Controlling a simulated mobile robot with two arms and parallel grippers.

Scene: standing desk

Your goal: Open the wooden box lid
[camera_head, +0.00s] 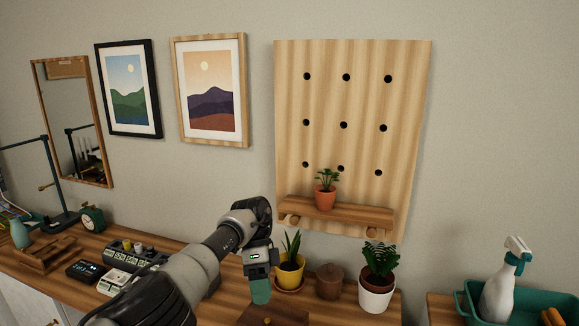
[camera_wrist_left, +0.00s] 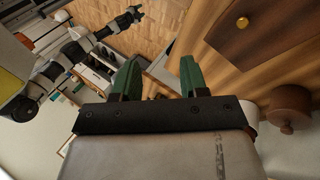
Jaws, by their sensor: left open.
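The wooden box (camera_head: 272,317) is dark brown and only partly in view at the bottom edge of the head view. In the left wrist view its flat lid (camera_wrist_left: 262,38) shows at the upper right, with a round yellow knob (camera_wrist_left: 242,22). The lid looks shut. My left gripper (camera_head: 261,290) points down above the desk, just behind and left of the box. Its green fingers show apart and empty in the left wrist view (camera_wrist_left: 158,75). Another arm, seemingly my right one, ends in a small dark gripper (camera_wrist_left: 133,14); its jaws are too small to read.
A yellow-potted plant (camera_head: 290,278), a round brown lidded pot (camera_head: 328,284) and a white-potted plant (camera_head: 377,293) stand behind the box. A pegboard (camera_head: 352,110) with a shelf hangs above. Small devices (camera_head: 128,257) and a green clock (camera_head: 92,218) are to the left.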

